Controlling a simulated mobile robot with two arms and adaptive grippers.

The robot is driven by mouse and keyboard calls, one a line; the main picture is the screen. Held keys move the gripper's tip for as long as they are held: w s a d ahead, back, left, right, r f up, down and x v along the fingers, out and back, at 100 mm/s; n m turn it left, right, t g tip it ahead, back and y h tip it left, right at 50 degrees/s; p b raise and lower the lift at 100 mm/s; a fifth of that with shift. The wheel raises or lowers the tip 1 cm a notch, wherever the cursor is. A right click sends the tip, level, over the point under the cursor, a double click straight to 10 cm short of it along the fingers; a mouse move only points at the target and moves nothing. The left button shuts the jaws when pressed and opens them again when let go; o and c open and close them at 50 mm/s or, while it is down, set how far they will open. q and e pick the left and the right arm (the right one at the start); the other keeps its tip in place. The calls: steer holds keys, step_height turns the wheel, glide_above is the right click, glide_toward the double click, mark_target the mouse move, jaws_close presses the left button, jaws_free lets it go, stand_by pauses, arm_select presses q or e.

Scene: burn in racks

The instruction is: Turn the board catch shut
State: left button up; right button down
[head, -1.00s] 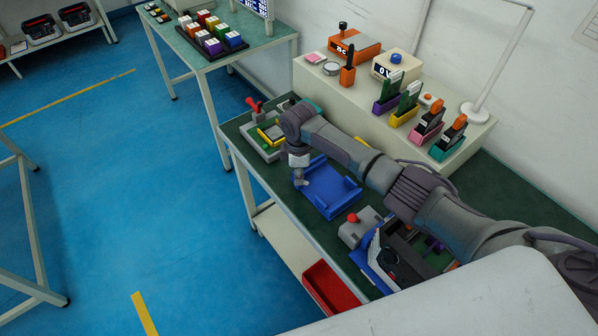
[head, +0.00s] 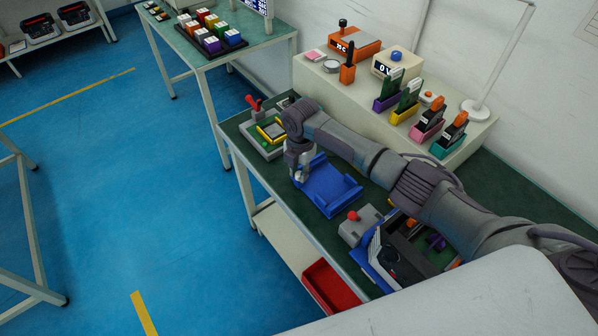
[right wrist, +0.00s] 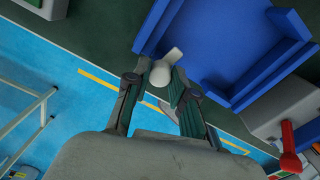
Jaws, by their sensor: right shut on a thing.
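A blue cradle (head: 333,190) with raised walls lies on the green bench top, and its visible floor is bare. It also shows in the right wrist view (right wrist: 215,50). A small light grey catch (right wrist: 161,73) with a short arm sits at the cradle's corner. My right gripper (right wrist: 162,92) points down there, with its two fingers shut on the catch. In the head view my right gripper (head: 300,177) is at the cradle's left edge and mostly hides the catch. My left gripper is not in view.
A grey fixture with a yellow frame (head: 271,130) and red lever stands beyond my gripper. A grey box with a red knob (head: 354,217) stands nearer. A cream shelf (head: 455,155) behind holds several boards in coloured holders. A red bin (head: 330,287) is below the bench.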

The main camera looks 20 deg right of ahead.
steer(key=shift+n, duration=1)
steer(key=c, duration=1)
jaws_free()
step_height(320, 180, up, 12)
steer(key=shift+s+d, duration=0.1)
